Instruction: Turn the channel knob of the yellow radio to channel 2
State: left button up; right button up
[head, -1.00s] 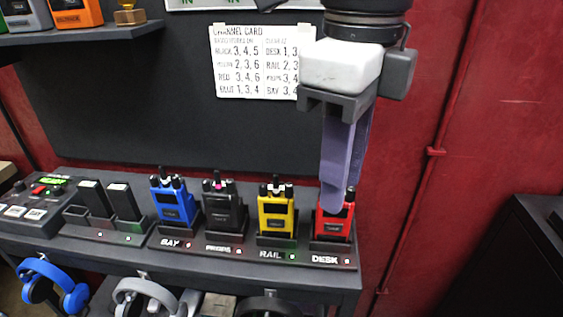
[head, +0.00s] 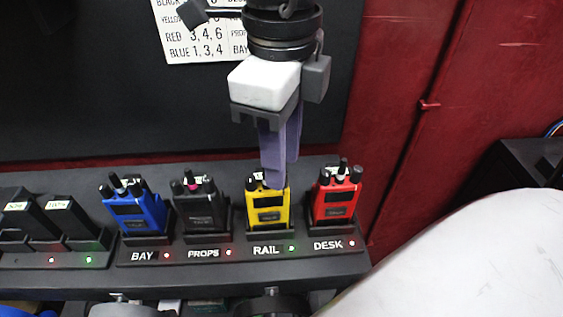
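The yellow radio (head: 267,211) stands upright in the RAIL slot of the charging dock, between the black and red radios. My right gripper (head: 283,174) points down from above, right over its top. Its two purple fingers stand apart, one nearer the camera, so it looks open. The near fingertip overlaps the radio's top right in the picture; I cannot tell whether it touches. The fingers hide part of the radio's top, and I cannot make out the channel knob or its setting. My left gripper is not in view.
The red radio (head: 335,196) stands close on the right, in the DESK slot. The black radio (head: 204,212) and blue radio (head: 138,212) stand on the left. A partly covered channel card (head: 205,42) hangs on the dark board behind.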

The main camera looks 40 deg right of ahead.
jog(key=shift+f, duration=1.15)
grip_shut()
